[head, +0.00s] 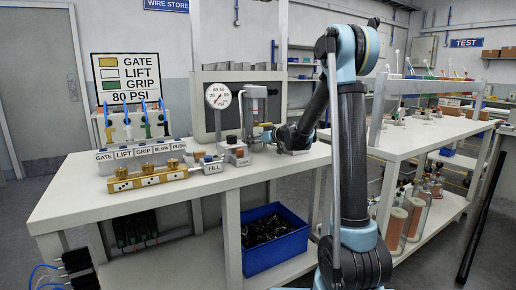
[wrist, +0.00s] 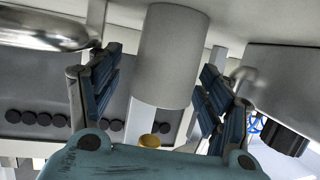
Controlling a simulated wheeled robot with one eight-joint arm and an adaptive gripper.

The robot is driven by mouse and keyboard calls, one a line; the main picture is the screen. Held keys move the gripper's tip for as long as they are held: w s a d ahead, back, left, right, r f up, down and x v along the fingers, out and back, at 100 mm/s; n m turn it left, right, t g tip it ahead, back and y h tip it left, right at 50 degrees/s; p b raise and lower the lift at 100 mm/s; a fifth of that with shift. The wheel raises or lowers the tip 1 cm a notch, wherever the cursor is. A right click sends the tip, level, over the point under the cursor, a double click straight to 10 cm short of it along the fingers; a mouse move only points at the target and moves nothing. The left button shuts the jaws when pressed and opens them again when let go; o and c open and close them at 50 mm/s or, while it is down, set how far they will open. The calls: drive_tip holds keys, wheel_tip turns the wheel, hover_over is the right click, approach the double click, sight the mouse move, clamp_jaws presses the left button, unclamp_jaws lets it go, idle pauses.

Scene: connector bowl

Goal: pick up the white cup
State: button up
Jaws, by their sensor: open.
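I see no plainly cup-shaped white thing, so I cannot tell for certain which object is the white cup. A pale grey-white cylinder (wrist: 172,55) stands out in the wrist view, beyond and between my fingers; I cannot tell whether it is the cup. My gripper (wrist: 158,85) is open, one finger on each side of the view, with no visible grip on anything. In the head view my gripper (head: 268,134) is at the bench fixture, just below a similar pale cylinder (head: 256,92). Its fingertips are too small there to make out.
The white bench (head: 75,208) carries a round gauge (head: 218,96), a row of labelled blocks (head: 133,153) and a brass manifold (head: 150,177). A blue bin (head: 277,262) sits on the lower shelf. A second white bench (head: 410,143) stands at right. The left bench's front strip is clear.

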drive_tip(key=c, duration=1.3)
drive_tip(key=shift+r, duration=0.2)
drive_tip(key=shift+r, duration=0.6)
drive_tip(key=s+d, duration=2.2)
drive_tip(key=shift+s+d, duration=0.2)
drive_tip(key=shift+d, duration=0.15)
